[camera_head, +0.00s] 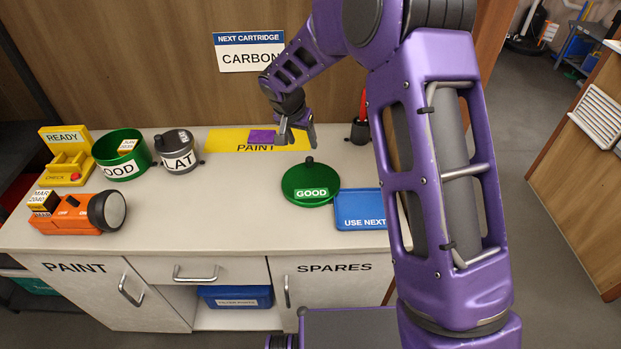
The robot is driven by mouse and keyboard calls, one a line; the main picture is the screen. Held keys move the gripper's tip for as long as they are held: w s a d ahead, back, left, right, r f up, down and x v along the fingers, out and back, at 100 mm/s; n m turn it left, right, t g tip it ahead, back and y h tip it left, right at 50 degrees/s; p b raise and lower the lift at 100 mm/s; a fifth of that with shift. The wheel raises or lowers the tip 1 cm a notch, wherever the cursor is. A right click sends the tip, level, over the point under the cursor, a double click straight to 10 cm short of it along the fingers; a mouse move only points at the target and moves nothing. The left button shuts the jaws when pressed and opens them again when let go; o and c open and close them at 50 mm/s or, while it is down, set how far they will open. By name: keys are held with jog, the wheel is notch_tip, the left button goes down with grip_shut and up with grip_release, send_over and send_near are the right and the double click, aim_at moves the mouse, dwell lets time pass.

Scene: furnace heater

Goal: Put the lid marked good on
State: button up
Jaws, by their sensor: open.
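A round green lid (310,187) marked GOOD, with a black knob on top, lies on the light counter right of the middle. My gripper (298,140) is open and empty, with its fingers pointing down. In the picture it shows just above the lid's knob, apart from it; its exact height is unclear. A green open round tub (121,157), with a white label reading partly "OOD", stands at the left of the counter. A grey pot (180,156) with a black knob and a label reading "LAT" stands just right of the tub.
A yellow PAINT mat (225,141) lies behind the lid, with a small purple patch (262,137) on it. A blue tray (360,209) lies right of the lid. An orange lamp (72,215) and yellow stand (65,157) are at left. The counter's middle front is clear.

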aim_at(309, 159)
jog(key=x, duration=0.3)
jog(key=shift+w+f, duration=0.1)
jog(key=shift+s+d+x, duration=0.1)
jog(key=shift+s+x, duration=0.05)
jog(key=shift+x, duration=0.75)
jog(key=shift+s+d+x, duration=0.1)
jog(key=shift+s+x, duration=0.05)
jog(key=shift+x, duration=0.75)
jog(key=shift+s+x, duration=0.2)
jog(key=shift+x, duration=0.7)
jog(key=shift+f, duration=0.1)
jog(key=shift+c, duration=0.3)
grip_shut()
